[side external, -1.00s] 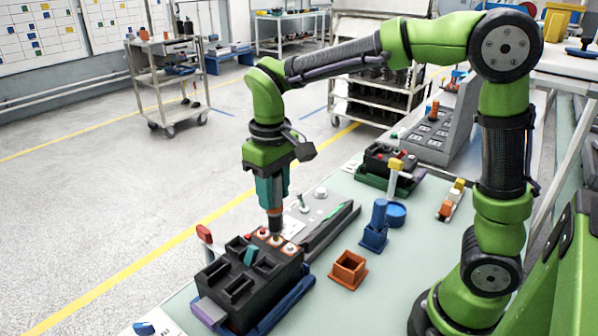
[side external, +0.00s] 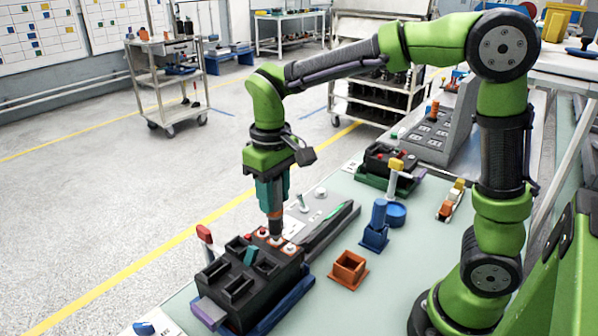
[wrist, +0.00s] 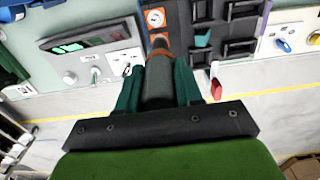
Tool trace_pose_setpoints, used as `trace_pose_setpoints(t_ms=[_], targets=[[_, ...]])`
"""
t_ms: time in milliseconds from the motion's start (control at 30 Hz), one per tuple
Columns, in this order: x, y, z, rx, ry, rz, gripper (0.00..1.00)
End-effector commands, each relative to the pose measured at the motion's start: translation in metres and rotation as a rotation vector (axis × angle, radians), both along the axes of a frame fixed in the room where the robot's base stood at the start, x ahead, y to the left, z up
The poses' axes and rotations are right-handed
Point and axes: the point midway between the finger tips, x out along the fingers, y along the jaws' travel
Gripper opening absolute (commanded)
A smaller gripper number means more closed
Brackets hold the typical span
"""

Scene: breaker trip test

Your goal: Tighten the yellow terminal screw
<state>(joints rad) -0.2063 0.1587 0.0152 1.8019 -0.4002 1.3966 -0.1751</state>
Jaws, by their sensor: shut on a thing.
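The black breaker block (side external: 240,292) sits in a blue base at the front of the bench. Orange-framed terminal screws line its back edge, and one pale round screw (wrist: 155,17) shows in the wrist view. No screw looks clearly yellow. My gripper (side external: 272,203) is shut on a dark driver tool with an orange band (side external: 275,226), also seen between the teal fingers in the wrist view (wrist: 158,85). The tool points straight down at the middle of the terminal row. Its tip is at or just above a screw; contact is hard to tell, and the screw under it is hidden.
A grey test panel (side external: 318,196) with a small lever and knob stands behind the block. A red-tipped lever (side external: 204,233) rises at its left. An empty orange square holder (side external: 348,270) and a blue holder (side external: 374,238) stand to the right. The bench between them is clear.

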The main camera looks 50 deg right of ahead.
Motion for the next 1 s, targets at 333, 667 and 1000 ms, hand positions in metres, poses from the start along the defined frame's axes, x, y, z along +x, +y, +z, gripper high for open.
trace_pose_setpoints(t_ms=[333,667,1000], targets=[[0.0002,0.0001,0.0002,0.000,-0.002,0.000,0.05],[0.0002,0.0000,-0.0036,0.000,-0.002,0.000,0.05],[0.0002,0.0001,-0.0075,0.001,-0.001,0.000,0.05]])
